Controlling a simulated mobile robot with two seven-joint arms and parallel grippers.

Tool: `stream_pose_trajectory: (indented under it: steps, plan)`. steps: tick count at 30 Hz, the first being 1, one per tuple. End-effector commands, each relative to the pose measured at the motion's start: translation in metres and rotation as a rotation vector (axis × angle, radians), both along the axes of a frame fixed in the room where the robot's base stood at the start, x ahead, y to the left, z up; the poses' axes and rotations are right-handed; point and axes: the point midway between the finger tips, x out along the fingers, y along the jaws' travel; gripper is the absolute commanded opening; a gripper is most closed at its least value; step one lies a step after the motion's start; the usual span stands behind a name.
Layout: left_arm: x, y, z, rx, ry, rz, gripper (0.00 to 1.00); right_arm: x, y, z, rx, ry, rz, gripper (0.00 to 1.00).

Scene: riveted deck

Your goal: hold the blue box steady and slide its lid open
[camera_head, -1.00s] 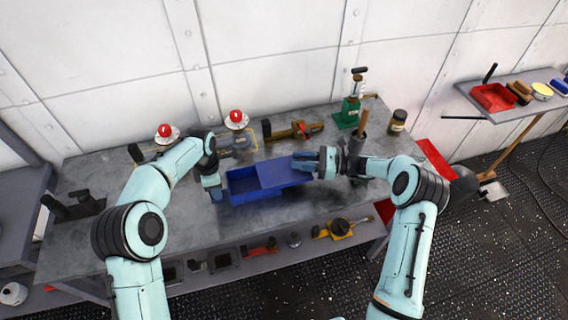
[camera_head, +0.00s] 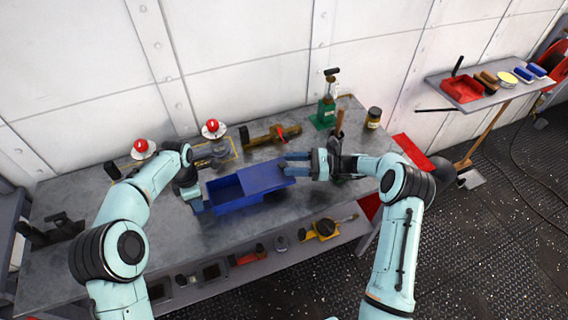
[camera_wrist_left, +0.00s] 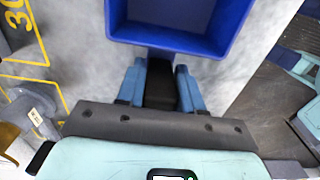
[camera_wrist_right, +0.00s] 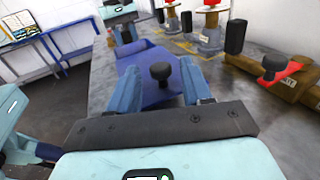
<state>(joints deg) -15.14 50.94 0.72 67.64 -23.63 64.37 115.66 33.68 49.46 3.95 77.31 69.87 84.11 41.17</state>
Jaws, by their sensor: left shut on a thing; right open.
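The blue box (camera_head: 228,206) stands on the grey workbench. Its lid (camera_head: 266,177) is slid to the right, so the left part of the box lies open and looks empty. My left gripper (camera_head: 196,204) is at the box's left end. In the left wrist view it is shut on the dark handle (camera_wrist_left: 161,88) that sticks out from the box wall (camera_wrist_left: 170,38). My right gripper (camera_head: 291,163) is over the lid's right end. In the right wrist view, its open fingers stand either side of the black lid knob (camera_wrist_right: 160,72), with gaps visible.
Red-topped fittings (camera_head: 213,129), a brass-coloured tool (camera_head: 262,136), a green jack (camera_head: 326,112) and a jar (camera_head: 373,118) stand along the back of the bench. A holder with a wooden handle (camera_head: 339,124) is close behind my right gripper.

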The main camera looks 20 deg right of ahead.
Motion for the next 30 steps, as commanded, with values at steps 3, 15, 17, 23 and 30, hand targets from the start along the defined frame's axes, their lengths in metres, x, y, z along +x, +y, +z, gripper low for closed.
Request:
stream_pose_trajectory:
  steps: [3,15,17,23,30]
  plan:
    - [0.0,-0.001,0.0,-0.003,0.0,-0.001,0.0,-0.011,-0.027,-0.001,-0.002,0.001,-0.006,0.49]
    - [0.0,-0.002,0.0,-0.004,-0.001,-0.001,0.0,-0.033,-0.078,0.0,0.0,0.0,-0.002,0.49]
    - [0.0,-0.002,0.0,-0.004,-0.001,-0.001,0.0,-0.033,-0.079,0.0,0.0,0.0,-0.001,0.49]
    - [0.0,-0.002,0.0,-0.004,-0.001,-0.001,0.0,-0.033,-0.08,0.0,0.0,0.0,-0.001,0.49]
    - [0.0,-0.001,0.0,-0.003,-0.001,-0.001,0.65,-0.033,-0.08,0.0,0.0,0.0,-0.001,0.49]
